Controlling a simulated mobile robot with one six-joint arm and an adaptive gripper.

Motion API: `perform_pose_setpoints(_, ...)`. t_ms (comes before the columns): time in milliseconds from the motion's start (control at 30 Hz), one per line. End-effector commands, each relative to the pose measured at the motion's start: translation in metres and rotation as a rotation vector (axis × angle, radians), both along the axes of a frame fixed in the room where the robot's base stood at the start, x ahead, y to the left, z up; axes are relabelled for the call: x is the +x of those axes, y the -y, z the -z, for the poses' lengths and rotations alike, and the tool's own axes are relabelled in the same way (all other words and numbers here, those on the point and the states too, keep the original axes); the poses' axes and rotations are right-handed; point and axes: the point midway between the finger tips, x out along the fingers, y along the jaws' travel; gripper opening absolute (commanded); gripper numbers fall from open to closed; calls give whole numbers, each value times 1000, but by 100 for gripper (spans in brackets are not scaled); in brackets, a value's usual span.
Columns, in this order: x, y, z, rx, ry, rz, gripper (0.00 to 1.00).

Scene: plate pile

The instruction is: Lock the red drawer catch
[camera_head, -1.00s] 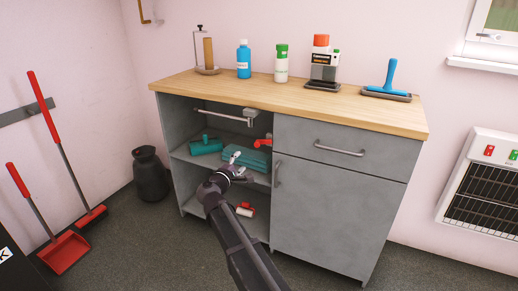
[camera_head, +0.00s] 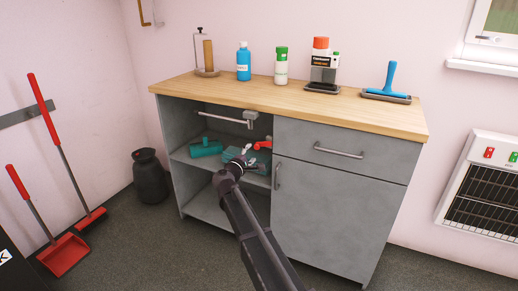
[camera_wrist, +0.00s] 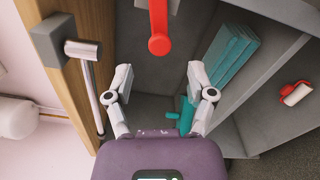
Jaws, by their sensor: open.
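The red drawer catch (camera_head: 262,145) is a small red lever at the right edge of the cabinet's open bay, near the drawer (camera_head: 300,138). In the wrist view the catch (camera_wrist: 159,35) is a red bar with a rounded end, at the top centre. My gripper (camera_head: 246,156) is just below and left of the catch in the head view. In the wrist view my gripper (camera_wrist: 160,80) is open and empty, its two fingers spread on either side below the catch's rounded end. The fingers and the catch look apart.
A metal rail (camera_head: 222,118) with a grey block (camera_wrist: 52,40) is close to the left finger in the wrist view. Teal items (camera_head: 205,148) lie on the upper shelf. A red-and-white roller (camera_wrist: 294,94) is at the wrist view's right. Bottles and tools stand on the wooden countertop (camera_head: 265,93).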

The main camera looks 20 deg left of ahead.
Motion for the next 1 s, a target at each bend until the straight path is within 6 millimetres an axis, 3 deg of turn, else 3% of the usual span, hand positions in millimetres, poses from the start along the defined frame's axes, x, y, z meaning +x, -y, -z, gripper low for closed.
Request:
perform_pose_setpoints(200,34,2,0,0,0,1,71)
perform_pose_setpoints(400,51,3,0,0,0,-1,71)
perform_pose_setpoints(867,57,5,0,0,0,-1,71)
perform_pose_setpoints(1000,57,5,0,0,0,-1,29)
